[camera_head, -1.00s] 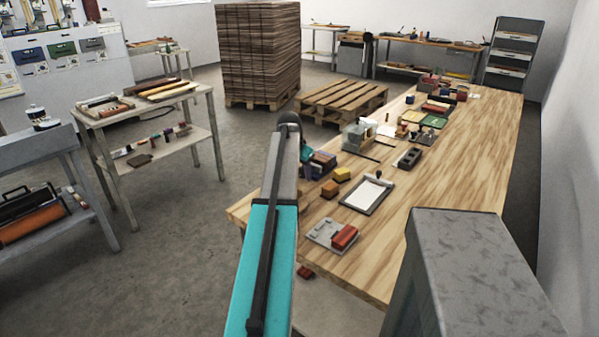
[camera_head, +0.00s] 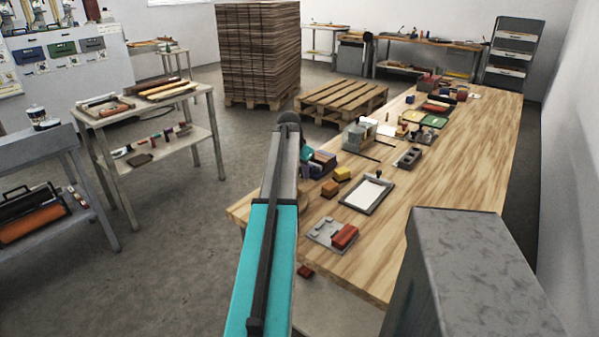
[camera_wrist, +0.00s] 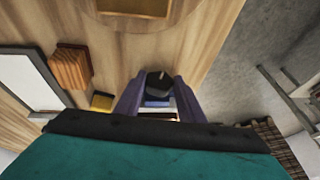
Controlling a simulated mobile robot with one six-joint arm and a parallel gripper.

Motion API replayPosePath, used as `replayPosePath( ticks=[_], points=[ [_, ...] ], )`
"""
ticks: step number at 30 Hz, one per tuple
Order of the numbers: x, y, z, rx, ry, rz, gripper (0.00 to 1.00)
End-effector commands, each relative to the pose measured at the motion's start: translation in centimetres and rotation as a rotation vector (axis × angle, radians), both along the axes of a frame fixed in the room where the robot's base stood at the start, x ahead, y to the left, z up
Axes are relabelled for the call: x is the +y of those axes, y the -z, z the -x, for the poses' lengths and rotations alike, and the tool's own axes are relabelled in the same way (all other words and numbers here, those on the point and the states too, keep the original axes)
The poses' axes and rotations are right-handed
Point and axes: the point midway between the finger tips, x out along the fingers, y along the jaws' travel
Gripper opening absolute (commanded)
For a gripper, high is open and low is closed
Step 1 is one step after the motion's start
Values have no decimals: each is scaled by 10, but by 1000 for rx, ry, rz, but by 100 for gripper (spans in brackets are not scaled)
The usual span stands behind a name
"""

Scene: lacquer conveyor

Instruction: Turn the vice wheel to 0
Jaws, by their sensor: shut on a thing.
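My gripper (camera_wrist: 157,98) shows in the wrist view with its two purple fingers pointing away from the camera. It is shut on a small dark part (camera_wrist: 158,82) that looks like the vice wheel. A strip of blue shows just below that part, between the fingers. Any number or mark on the wheel is too small to read, so its angle cannot be told. In the head view my arm covers much of this spot, and a blue and purple cluster (camera_head: 322,163) shows just right of my wrist at the workbench's left edge.
On the wooden workbench (camera_head: 470,150), an orange block (camera_head: 330,189), a yellow block (camera_head: 342,174) and a clipboard (camera_head: 368,194) lie close to the right of my gripper. A grey plate with a red block (camera_head: 344,237) lies nearer. The bench's right side is clear.

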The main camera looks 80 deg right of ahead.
Motion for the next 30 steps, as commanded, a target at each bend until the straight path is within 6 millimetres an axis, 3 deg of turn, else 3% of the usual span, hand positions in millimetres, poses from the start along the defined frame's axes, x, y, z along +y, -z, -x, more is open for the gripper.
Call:
replayPosePath(
  ticks=[30],
  points=[
    [-8,-3,-5,114,-2,-54,13]
  ],
)
